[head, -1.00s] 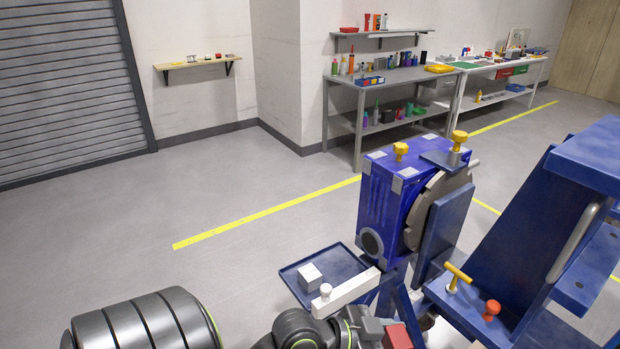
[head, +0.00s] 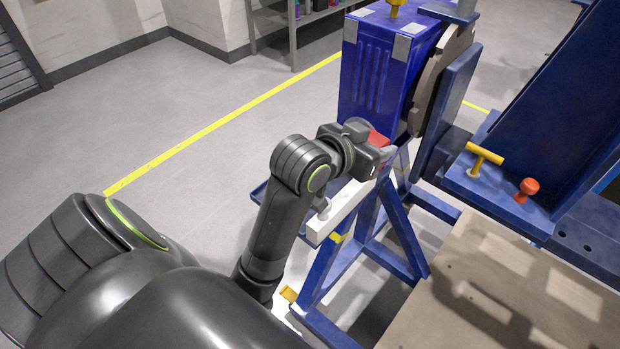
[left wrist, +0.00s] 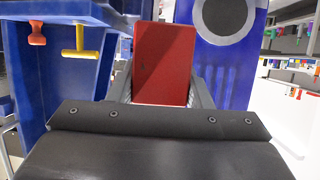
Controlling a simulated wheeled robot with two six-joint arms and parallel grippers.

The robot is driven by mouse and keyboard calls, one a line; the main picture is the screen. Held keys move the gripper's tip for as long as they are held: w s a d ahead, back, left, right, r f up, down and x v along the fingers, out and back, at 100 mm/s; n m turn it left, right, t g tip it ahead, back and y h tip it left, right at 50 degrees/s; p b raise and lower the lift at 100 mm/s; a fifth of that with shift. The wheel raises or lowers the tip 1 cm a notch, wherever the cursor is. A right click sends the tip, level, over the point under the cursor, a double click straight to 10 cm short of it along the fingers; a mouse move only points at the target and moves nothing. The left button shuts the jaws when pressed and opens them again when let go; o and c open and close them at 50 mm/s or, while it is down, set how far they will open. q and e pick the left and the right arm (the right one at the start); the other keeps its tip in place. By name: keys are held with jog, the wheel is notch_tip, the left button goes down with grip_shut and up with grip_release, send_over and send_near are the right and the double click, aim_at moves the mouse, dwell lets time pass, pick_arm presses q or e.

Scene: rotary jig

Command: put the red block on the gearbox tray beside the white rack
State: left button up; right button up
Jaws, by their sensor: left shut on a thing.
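My left gripper (head: 380,158) is shut on the red block (head: 378,138), held up in front of the blue gearbox housing (head: 375,75). In the left wrist view the red block (left wrist: 165,62) stands upright between the two grey fingers of my gripper (left wrist: 163,85). The blue gearbox tray (head: 259,189) is mostly hidden behind my left arm; only a bit of its edge shows. The white bar, which looks like the white rack (head: 340,212), lies just below and left of my gripper. My right gripper is out of view.
A blue stand (head: 385,235) carries the housing. At the right a blue fixture (head: 500,195) bears a yellow T-handle (head: 478,158) and a red knob (head: 528,188). A tan tabletop (head: 480,300) fills the lower right. The floor on the left is clear.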

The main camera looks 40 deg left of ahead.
pick_arm(q)
jog(key=w+a+f+n+g+y+b, duration=0.2)
jog(key=a+n+g+y, duration=0.2)
jog(key=a+n+y, duration=0.25)
jog(key=w+a+f+n+g+y+b, duration=0.2)
jog(key=a+n+g+y, duration=0.1)
jog(key=a+n+y, duration=0.4)
jog(key=shift+n+y, duration=0.45)
jog(key=f, duration=0.6)
jog(key=d+f, duration=0.1)
jog(key=f, duration=0.3)
jog(key=shift+s+b, duration=0.25)
jog(key=shift+b, duration=0.05)
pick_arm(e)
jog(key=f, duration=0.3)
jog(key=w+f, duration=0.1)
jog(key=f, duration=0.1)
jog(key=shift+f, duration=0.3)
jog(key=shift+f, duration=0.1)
pick_arm(q)
jog(key=o, duration=1.2)
